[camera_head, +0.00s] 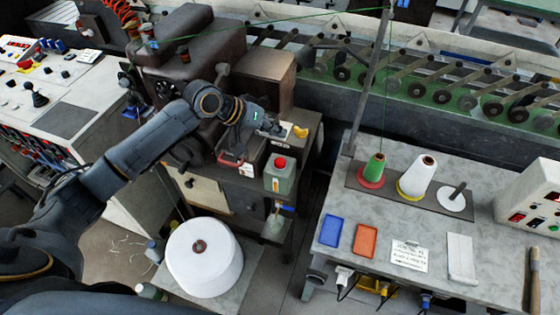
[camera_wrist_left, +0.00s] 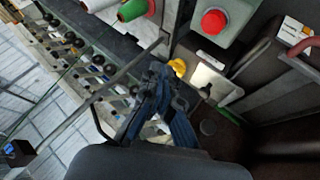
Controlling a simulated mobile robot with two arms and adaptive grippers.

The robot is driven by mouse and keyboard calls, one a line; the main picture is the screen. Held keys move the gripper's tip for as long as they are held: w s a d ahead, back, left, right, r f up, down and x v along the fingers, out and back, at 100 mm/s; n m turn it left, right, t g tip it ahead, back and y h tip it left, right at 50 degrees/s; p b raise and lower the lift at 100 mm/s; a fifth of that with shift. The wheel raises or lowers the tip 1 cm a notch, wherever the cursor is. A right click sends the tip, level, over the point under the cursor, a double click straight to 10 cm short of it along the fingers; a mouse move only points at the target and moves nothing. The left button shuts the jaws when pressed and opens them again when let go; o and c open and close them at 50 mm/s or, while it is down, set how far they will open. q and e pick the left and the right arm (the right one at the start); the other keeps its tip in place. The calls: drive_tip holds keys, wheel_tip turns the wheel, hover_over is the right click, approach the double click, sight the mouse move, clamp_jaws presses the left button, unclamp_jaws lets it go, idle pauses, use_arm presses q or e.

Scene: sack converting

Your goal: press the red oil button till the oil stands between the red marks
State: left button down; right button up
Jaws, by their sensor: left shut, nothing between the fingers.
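My left gripper (camera_head: 277,130) is at the end of the arm reaching over the dark machine. It is shut and empty, close to a small yellow part (camera_head: 300,131). In the left wrist view its fingers (camera_wrist_left: 160,72) point toward that yellow part (camera_wrist_left: 177,67). A grey-green box-like container (camera_head: 279,180) with a round red top (camera_head: 280,162) stands just in front of the gripper, apart from it. The red top also shows in the wrist view (camera_wrist_left: 214,22). I cannot tell whether it is a button or a cap. I can make out no oil level or red marks. My right gripper is not in view.
The grey table (camera_head: 455,270) at right holds a green thread cone (camera_head: 374,168), a white cone (camera_head: 418,175), a blue tray (camera_head: 331,231) and an orange tray (camera_head: 365,241). A big white roll (camera_head: 204,257) stands below the arm. A control console (camera_head: 65,120) is at left.

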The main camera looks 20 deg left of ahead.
use_arm(q)
drive_tip(key=b, duration=0.7)
hover_over(281, 161)
drive_tip(key=a, duration=0.1)
drive_tip(key=f, duration=0.6)
drive_tip(key=shift+s+f, duration=0.35)
drive_tip(key=shift+f, duration=0.9)
drive_tip(key=shift+f, duration=0.15)
drive_tip(key=shift+f, duration=0.25)
drive_tip(key=shift+s+f+b, duration=0.1)
drive_tip(key=shift+f+b, duration=0.3)
drive_tip(key=shift+f, duration=0.6)
idle(0.4)
drive_tip(key=shift+r+p, duration=1.3)
